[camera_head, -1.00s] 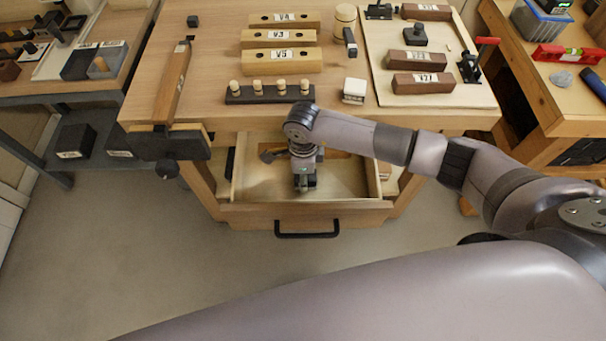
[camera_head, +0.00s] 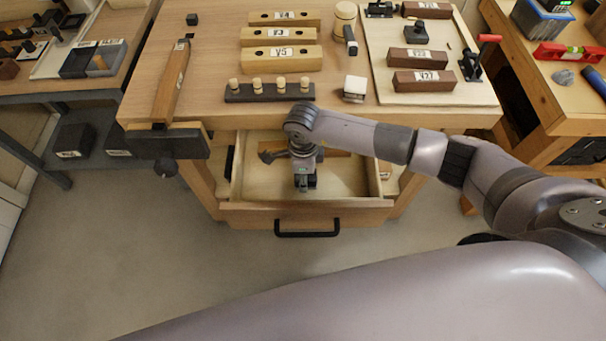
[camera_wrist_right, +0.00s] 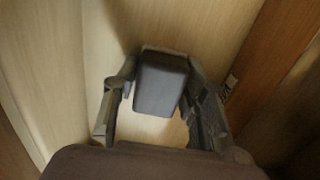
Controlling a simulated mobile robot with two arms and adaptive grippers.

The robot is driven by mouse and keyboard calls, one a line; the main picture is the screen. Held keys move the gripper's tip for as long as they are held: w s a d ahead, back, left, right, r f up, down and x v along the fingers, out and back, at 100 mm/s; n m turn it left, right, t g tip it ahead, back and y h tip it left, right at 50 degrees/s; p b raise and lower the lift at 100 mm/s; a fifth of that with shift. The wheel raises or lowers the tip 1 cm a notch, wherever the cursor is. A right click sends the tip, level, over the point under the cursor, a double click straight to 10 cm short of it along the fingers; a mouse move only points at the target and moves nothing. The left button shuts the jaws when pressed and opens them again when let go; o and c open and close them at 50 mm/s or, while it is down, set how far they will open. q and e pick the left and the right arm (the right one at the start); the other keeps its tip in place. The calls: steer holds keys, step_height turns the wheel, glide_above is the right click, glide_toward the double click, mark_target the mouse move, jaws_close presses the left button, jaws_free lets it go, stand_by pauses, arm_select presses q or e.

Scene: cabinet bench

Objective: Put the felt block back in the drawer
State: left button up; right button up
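The felt block (camera_wrist_right: 161,84) is dark grey with rounded edges. In the right wrist view it lies between the two fingers of my right gripper (camera_wrist_right: 161,76), with the fingertips close against its sides. In the head view my right gripper (camera_head: 305,184) points down inside the open drawer (camera_head: 345,203); the block is too small to make out there. Pale wood shows around the block in the wrist view; I cannot tell whether it touches the drawer floor. My left gripper is not in view.
A dark-headed tool with a brown handle (camera_head: 334,153) lies at the back of the drawer. The black drawer handle (camera_head: 307,234) is at its front. A peg rack (camera_head: 270,93) and a white-topped block (camera_head: 355,88) stand on the bench above. The drawer's right side is clear.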

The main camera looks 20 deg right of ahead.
steer(key=o, duration=0.5)
steer(key=shift+c, duration=0.2)
steer(key=shift+o, duration=0.9)
steer(key=shift+r+p, duration=2.4)
steer(key=shift+r, duration=1.1)
steer(key=shift+r, duration=0.1)
